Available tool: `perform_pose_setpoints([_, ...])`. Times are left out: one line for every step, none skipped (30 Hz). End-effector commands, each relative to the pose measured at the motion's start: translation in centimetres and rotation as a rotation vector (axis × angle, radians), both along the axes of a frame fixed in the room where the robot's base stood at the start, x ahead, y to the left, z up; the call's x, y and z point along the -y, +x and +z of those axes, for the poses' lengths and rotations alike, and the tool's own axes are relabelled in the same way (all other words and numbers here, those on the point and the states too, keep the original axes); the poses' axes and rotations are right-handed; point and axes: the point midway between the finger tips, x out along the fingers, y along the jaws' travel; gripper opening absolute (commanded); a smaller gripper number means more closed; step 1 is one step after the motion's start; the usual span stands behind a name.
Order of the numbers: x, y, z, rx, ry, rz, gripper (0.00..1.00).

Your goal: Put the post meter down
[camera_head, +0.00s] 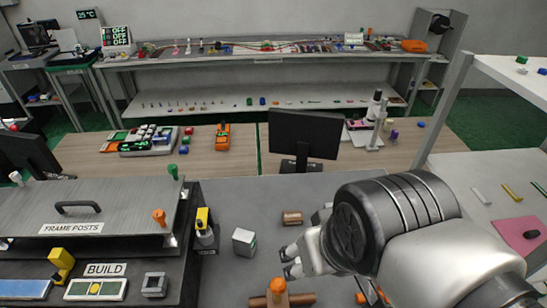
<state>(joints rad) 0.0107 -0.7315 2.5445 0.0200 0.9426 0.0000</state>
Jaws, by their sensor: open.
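My gripper (286,262) is over the grey worktop (225,275), its fingers pointing left. It is open, with nothing visible between the fingers. I cannot tell for sure which object is the post meter. A small grey box with a light face (243,242) stands just left of my fingertips, apart from them. A yellow-and-black device (203,228) stands further left. My arm hides the right part of the worktop.
An orange knob (277,288) on a brown bar is in front of my gripper. A brown cylinder (292,218) lies behind it. The FRAME POSTS case (115,205) and BUILD panel (100,270) are at left. A black monitor (303,135) stands behind.

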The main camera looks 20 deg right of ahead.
Motion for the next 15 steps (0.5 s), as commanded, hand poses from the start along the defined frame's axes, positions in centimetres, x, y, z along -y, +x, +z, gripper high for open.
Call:
perform_pose_setpoints([0.1, 0.0, 0.2, 0.013, -0.011, 0.008, 0.57])
perform_pose_setpoints([0.2, 0.0, 0.2, 0.012, -0.013, 0.008, 0.57])
perform_pose_setpoints([0.2, 0.0, 0.1, 0.001, -0.010, 0.005, 0.57])
perform_pose_setpoints([0.1, 0.0, -0.1, -0.015, 0.000, -0.001, 0.57])
perform_pose_setpoints([0.0, 0.0, -0.4, -0.037, 0.011, -0.010, 0.57])
perform_pose_setpoints([-0.3, 0.1, -0.9, -0.073, 0.035, -0.026, 0.57])
perform_pose_setpoints([-0.4, 0.2, -1.2, -0.105, 0.056, -0.041, 0.57])
perform_pose_setpoints([-0.7, 0.3, -1.7, -0.140, 0.080, -0.056, 0.57])
perform_pose_setpoints([-1.0, 0.4, -2.3, -0.192, 0.118, -0.082, 0.57])
perform_pose_setpoints([-1.4, 0.5, -2.8, -0.232, 0.149, -0.103, 0.57])
perform_pose_setpoints([-1.7, 0.6, -3.2, -0.273, 0.181, -0.123, 0.57])
perform_pose_setpoints([-2.1, 0.8, -3.8, -0.326, 0.224, -0.153, 0.57])
perform_pose_setpoints([-2.4, 0.9, -4.2, -0.365, 0.258, -0.174, 0.57])
perform_pose_setpoints([-2.8, 1.1, -4.6, -0.400, 0.292, -0.195, 0.57])
perform_pose_setpoints([-3.2, 1.4, -5.1, -0.450, 0.339, -0.225, 0.57])
